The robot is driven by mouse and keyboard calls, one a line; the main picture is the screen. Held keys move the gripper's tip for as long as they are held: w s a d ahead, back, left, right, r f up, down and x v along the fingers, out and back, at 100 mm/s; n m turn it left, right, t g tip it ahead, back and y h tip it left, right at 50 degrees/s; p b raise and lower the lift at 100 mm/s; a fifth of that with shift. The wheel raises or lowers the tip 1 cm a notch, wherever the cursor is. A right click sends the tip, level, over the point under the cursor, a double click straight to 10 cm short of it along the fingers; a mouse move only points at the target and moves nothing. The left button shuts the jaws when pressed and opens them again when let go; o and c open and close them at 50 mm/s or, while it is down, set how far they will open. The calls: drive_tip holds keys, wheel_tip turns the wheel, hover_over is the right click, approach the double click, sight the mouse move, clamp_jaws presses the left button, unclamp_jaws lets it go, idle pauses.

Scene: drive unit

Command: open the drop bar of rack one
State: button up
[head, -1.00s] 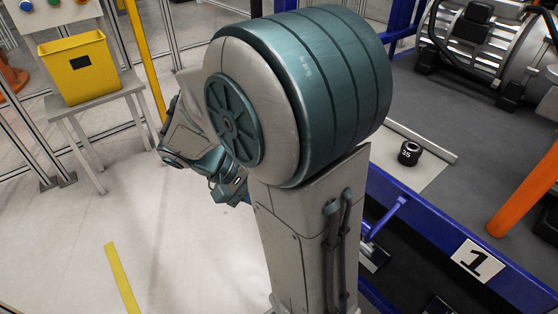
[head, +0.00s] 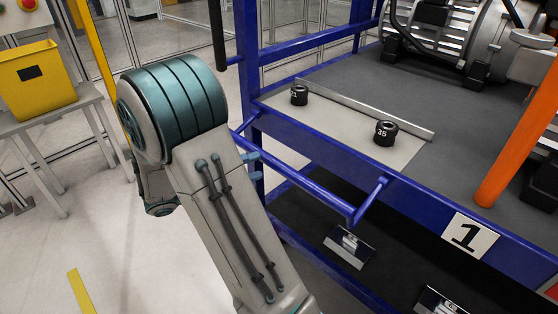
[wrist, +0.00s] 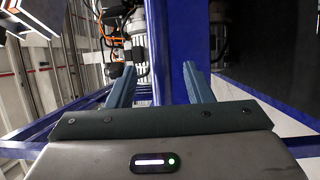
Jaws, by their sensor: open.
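Rack one (head: 330,140) is a blue frame with a white plate marked 1 (head: 470,237) on its front beam. The drop bar (head: 300,185), a blue bar with a bent end, sticks out from the rack's front below the upper shelf. My gripper (wrist: 160,88) is open in the wrist view, its two blue-grey fingers apart with no object held between them. Blue rack members show beyond the fingers; I cannot tell which is the drop bar. In the head view my arm hides most of the gripper, near the bar's left end.
Two black cylinders, marked 21 (head: 299,95) and 35 (head: 385,133), stand on the upper shelf. Dark lower shelves hold small labelled plates (head: 350,246). An orange post (head: 515,155) stands at right. A yellow bin (head: 35,80) sits on a table at left. Floor at left is open.

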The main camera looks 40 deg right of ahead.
drive_tip(key=x, duration=0.7)
drive_tip(key=shift+d, duration=0.35)
drive_tip(key=shift+s, duration=0.1)
